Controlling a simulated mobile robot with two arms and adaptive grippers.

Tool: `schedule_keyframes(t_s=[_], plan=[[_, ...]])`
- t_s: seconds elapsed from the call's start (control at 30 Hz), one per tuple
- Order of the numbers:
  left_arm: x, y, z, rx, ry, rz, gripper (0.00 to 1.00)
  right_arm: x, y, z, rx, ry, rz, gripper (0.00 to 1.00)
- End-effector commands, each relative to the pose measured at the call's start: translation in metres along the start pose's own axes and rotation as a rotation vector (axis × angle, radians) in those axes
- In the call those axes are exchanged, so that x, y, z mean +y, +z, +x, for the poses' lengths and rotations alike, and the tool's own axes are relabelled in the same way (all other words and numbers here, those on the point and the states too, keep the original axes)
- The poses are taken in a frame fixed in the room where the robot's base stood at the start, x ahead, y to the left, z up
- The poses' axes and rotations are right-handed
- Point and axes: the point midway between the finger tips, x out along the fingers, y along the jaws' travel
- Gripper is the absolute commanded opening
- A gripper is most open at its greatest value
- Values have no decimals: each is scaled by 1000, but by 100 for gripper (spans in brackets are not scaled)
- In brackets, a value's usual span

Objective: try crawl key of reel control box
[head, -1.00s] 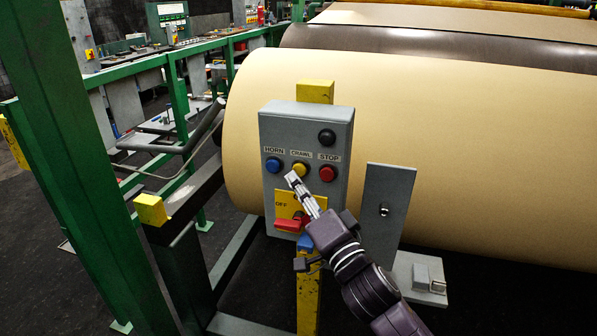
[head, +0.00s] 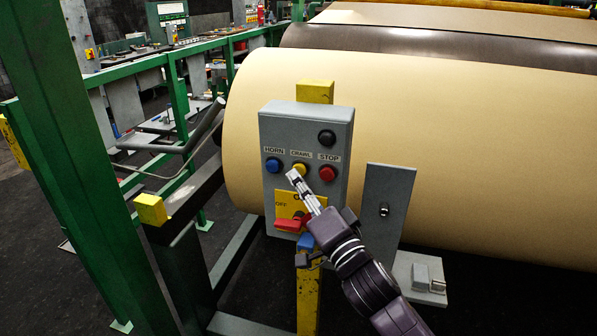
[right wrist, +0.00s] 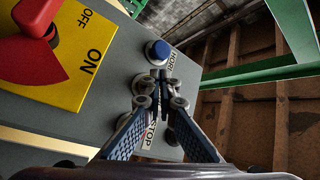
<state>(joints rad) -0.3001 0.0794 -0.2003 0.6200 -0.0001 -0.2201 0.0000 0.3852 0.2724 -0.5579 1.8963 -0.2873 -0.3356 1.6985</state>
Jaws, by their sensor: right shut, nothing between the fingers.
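The grey reel control box (head: 338,125) stands on a yellow post in the head view. It has a blue HORN key (head: 273,165), a yellow CRAWL key (head: 300,169) and a red STOP key (head: 328,173) in a row. A black knob (head: 327,137) sits above STOP, and a red rotary switch (head: 291,223) on a yellow plate is below. My right gripper (head: 293,176) is shut and empty, its tips just below and over the lower edge of the CRAWL key; contact cannot be told. In the right wrist view the fingers hide the CRAWL key, beside the blue HORN key (right wrist: 158,51).
A large tan paper roll (head: 430,150) lies close behind the box. A grey upright plate (head: 388,205) stands to the right of the box. A green post (head: 75,150) and green rails (head: 180,95) are on the left.

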Motion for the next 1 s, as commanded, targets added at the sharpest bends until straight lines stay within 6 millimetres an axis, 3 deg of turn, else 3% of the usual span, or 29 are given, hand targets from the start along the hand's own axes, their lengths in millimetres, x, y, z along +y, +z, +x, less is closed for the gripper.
schedule_keyframes(t_s=[1.0], plan=[[0,0,-1,0,0,0,52,5,-6,7,2,0,-1,0]])
